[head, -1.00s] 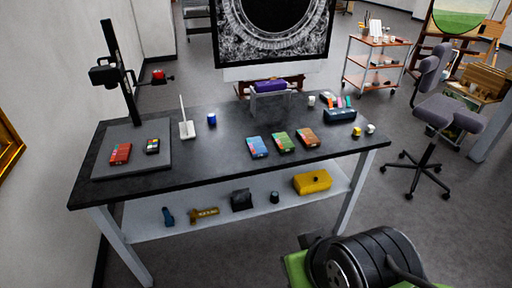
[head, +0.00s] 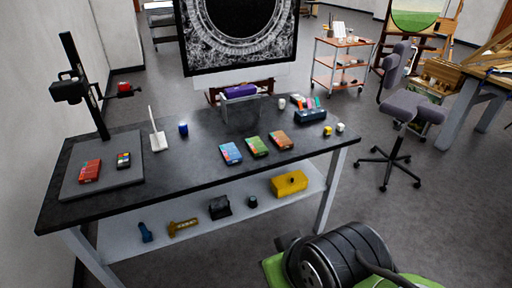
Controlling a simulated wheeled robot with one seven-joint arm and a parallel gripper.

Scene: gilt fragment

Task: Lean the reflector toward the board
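The likely reflector (head: 157,139) is a small white upright piece, thin as seen from here, on a white foot. It stands on the dark table (head: 190,178), just right of the grey board (head: 70,188) and apart from it. Its top tips slightly to the left in the picture. The board lies flat at the table's left end under a black column stand (head: 84,85). A red box (head: 90,171) and a small colour chart (head: 123,160) lie on the board. My gripper is not in view; a dark rounded part of my arm shows at the bottom.
A blue cup (head: 183,129) stands right of the reflector. Three coloured boxes, the middle one green (head: 256,146), lie mid-table. A purple item (head: 240,90) sits at the back edge. The lower shelf holds a yellow case (head: 289,184). A wheeled chair (head: 405,110) stands to the right.

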